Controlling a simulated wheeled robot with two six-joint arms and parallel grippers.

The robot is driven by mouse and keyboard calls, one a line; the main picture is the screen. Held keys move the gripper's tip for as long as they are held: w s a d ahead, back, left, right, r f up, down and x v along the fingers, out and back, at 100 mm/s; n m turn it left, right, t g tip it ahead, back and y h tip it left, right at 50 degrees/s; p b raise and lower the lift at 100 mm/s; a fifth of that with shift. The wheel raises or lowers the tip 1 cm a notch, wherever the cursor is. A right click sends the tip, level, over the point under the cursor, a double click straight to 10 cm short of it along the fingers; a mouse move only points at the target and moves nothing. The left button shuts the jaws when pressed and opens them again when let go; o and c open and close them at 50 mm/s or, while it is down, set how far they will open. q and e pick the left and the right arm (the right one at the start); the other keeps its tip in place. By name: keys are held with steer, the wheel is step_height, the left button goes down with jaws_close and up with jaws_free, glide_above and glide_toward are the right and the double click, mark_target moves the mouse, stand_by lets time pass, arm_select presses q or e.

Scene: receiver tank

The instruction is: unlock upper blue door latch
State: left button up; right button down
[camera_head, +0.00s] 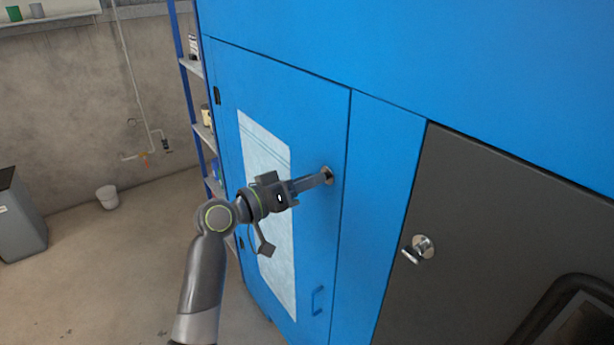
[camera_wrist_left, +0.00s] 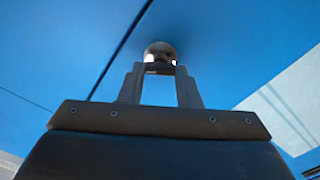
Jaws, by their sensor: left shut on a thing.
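The blue door (camera_head: 310,120) fills the middle of the head view, with a pale sheet (camera_head: 262,150) on its face. The upper latch (camera_head: 328,174) is a round metal piece near the door's right edge. My left gripper (camera_head: 322,179) reaches it from the left, with its fingertips at the latch. In the left wrist view the latch (camera_wrist_left: 160,50) sits between the fingertips of my left gripper (camera_wrist_left: 160,70), which is shut on it. The fingers partly hide the latch, so its turn angle is unclear. My right gripper is not in view.
A blue handle (camera_head: 318,300) is low on the same door. A dark grey door (camera_head: 480,210) with its own metal latch (camera_head: 418,249) is to the right. Shelves (camera_head: 203,130) stand behind the cabinet's left side.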

arm_select(q)
steer(key=shift+a+f+n+p, duration=0.1)
steer(key=shift+n+p, duration=3.4)
steer(key=shift+n, duration=2.1)
steer(key=o, duration=1)
steer(key=shift+f, duration=0.1)
